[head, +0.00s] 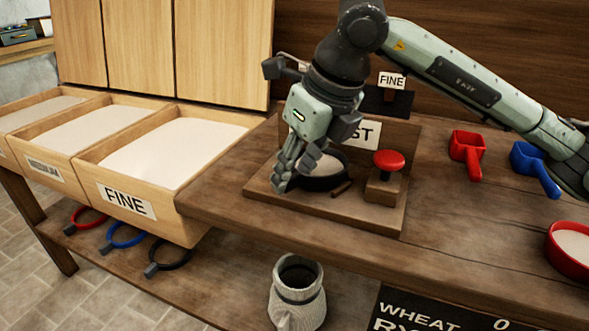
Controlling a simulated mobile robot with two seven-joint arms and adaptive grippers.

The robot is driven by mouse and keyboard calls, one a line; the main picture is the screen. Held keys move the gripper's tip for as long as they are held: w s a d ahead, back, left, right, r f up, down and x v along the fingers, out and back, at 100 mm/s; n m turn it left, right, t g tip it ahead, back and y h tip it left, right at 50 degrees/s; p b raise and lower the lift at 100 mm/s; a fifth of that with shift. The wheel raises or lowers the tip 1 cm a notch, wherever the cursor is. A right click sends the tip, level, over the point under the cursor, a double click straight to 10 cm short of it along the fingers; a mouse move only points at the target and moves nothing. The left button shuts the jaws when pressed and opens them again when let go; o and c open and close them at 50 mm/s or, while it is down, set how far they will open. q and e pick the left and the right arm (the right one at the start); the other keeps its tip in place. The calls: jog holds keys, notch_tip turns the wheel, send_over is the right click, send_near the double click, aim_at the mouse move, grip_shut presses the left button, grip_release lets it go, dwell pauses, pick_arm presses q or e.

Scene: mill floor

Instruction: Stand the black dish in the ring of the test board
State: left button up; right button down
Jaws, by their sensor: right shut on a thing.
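The black dish (325,184), with pale flour in it, is at the test board (330,213) on the bench. My right gripper (293,178) is shut on the left rim of the dish. The dish looks level, low over or on the board; I cannot tell whether it touches. The ring is not clearly visible; the dish and the gripper cover that part of the board. A red button (388,160) on a wooden block stands on the board, to the right of the dish. My left gripper is not in view.
Open wooden bins of flour stand left, the nearest labelled FINE (126,200). A red scoop (467,154), a blue scoop (536,168) and a red dish (572,250) are on the bench at right. A pale jug (298,297) is below the bench edge.

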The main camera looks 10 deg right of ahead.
dwell(0.4)
jog(key=c, duration=0.9)
grip_release()
jog(key=shift+r, duration=0.1)
